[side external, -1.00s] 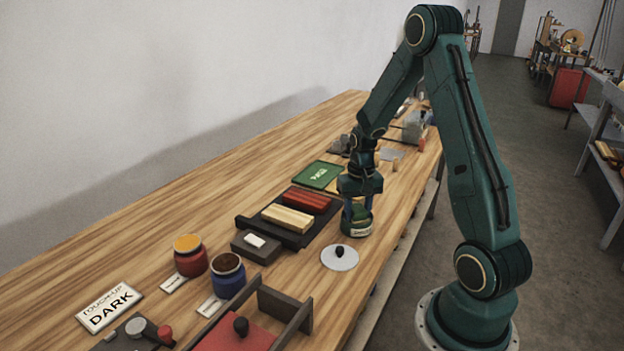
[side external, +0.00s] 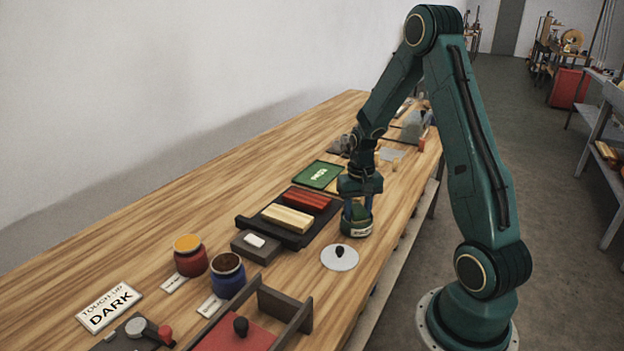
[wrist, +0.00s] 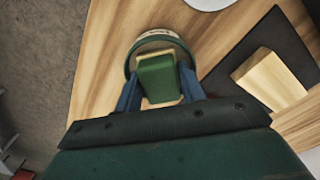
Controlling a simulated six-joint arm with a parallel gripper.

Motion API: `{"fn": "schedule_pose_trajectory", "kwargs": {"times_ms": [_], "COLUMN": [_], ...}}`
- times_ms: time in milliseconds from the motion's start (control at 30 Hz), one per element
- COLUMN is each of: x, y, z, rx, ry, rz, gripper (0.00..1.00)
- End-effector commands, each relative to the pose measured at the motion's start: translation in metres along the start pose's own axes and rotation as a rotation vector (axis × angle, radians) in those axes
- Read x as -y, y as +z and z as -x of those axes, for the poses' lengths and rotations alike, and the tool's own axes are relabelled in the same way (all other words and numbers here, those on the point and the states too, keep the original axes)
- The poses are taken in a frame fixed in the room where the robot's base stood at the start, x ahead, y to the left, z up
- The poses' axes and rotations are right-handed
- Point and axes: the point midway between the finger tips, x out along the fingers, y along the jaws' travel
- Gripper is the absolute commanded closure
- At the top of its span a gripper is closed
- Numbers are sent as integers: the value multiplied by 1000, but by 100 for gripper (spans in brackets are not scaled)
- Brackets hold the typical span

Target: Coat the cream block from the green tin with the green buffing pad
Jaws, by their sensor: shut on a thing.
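The cream block (side external: 286,219) lies on a dark tray, and it also shows in the wrist view (wrist: 270,82). The green tin (side external: 357,230) stands uncovered at the bench's near edge; its round rim (wrist: 158,36) shows in the wrist view. My gripper (wrist: 158,82) is shut on the green buffing pad (wrist: 157,74), with one blue finger on each side. In the wrist view the pad is over the tin's mouth, inside the rim's outline. I cannot tell whether its underside touches the contents. In the side view my gripper (side external: 357,212) is directly above the tin and mostly hides the pad.
A red block (side external: 306,200) shares the dark tray (side external: 262,228) with the cream block. A grey lid with a black knob (side external: 339,258) lies in front of the tin. Red (side external: 189,256) and blue (side external: 227,275) tins stand further left. A green panel (side external: 318,174) lies behind.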

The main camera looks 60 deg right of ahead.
Motion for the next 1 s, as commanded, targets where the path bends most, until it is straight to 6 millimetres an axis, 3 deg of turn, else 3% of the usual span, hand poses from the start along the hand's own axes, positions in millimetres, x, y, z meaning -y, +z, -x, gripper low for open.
{"fn": "schedule_pose_trajectory", "kwargs": {"times_ms": [333, 1000], "x": [0, 0], "y": [1, 0], "z": [2, 40], "rx": [4, 0], "ry": [0, 0], "rz": [0, 0], "gripper": [83, 83]}}
